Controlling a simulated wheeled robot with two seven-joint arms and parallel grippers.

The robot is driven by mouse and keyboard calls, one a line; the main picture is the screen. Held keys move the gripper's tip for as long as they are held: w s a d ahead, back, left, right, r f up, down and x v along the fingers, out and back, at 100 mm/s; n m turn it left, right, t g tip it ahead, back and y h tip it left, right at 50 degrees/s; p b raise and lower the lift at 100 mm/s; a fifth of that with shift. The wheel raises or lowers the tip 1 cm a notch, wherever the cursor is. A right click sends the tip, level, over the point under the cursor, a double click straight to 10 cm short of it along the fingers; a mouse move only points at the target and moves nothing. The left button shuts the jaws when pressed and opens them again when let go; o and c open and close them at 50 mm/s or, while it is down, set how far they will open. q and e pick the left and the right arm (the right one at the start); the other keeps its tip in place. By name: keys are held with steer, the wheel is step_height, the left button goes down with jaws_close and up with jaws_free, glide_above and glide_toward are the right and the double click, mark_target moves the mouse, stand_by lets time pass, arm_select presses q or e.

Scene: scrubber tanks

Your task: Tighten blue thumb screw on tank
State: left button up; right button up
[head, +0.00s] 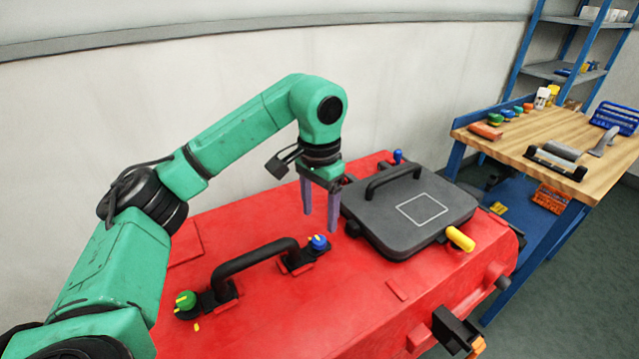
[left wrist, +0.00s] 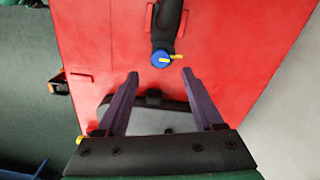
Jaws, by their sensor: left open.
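The blue thumb screw (head: 318,242) sits at the right end of the black handle (head: 253,259) on the red tank (head: 290,319). In the left wrist view the blue thumb screw (left wrist: 160,58), with a yellow bar across it, lies just beyond and between the fingertips. My left gripper (head: 319,220) is open and empty, its purple fingers pointing down above the tank, close to the screw and apart from it. The left gripper also shows in the left wrist view (left wrist: 160,76). A second blue knob (head: 398,156) stands behind the grey lid. My right gripper is not in view.
A green knob (head: 186,300) is at the handle's left end. A grey lid (head: 425,208) with its own handle and a yellow knob (head: 460,238) lie right of my gripper. A wooden workbench (head: 533,139) with tools stands at the right. The tank's front top is clear.

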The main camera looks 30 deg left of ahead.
arm_select(q)
step_height(320, 180, up, 9)
steer(key=p, duration=0.3)
steer(key=shift+f, duration=0.15)
